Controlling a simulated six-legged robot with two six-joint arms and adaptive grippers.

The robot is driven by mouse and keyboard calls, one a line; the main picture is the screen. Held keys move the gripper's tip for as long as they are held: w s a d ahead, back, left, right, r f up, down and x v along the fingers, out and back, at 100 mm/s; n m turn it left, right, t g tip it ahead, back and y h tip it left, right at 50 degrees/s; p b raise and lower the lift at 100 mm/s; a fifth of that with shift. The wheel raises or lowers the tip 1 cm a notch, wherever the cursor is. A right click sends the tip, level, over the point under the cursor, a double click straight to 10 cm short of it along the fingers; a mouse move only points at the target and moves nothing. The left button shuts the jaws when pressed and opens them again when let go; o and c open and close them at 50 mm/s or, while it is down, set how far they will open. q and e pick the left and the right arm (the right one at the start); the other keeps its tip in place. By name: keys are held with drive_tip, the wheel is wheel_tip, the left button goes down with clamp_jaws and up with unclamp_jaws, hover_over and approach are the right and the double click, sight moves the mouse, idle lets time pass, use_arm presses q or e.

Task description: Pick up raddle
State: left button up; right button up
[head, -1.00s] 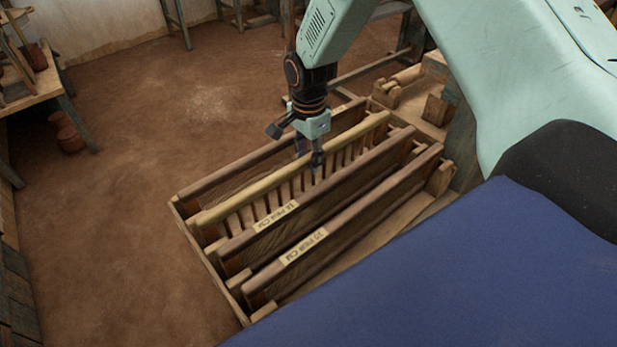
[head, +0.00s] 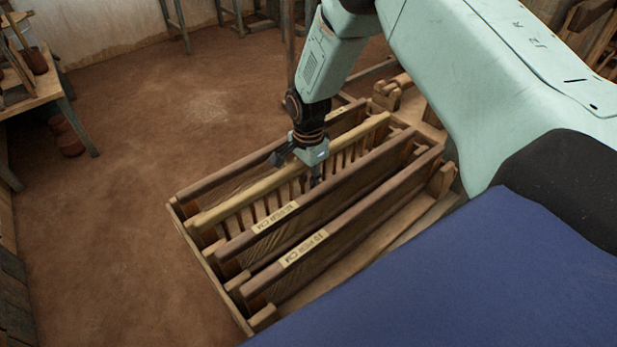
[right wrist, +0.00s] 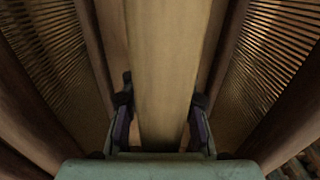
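The raddle (head: 245,202) is a pale wooden bar with a row of pegs below it. It stands in a slot of a wooden rack, between darker reeds. My right gripper (head: 306,172) is down over its right half, pointing downward. In the right wrist view the pale bar (right wrist: 160,60) runs between the two dark fingers (right wrist: 160,118), one on each side. A narrow gap seems to show beside the bar, so the gripper looks open around it. The fingertips are partly hidden in the head view. My left gripper is not in view.
Dark-topped reeds with paper labels (head: 303,249) stand close in front of the raddle, and another (head: 225,180) stands behind it. The rack (head: 212,278) sits low over the earthen floor. A table (head: 40,90) is at the far left; floor left of the rack is clear.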

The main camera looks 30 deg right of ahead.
clamp_jaws()
drive_tip(key=shift+w+r, duration=0.1)
idle(0.5)
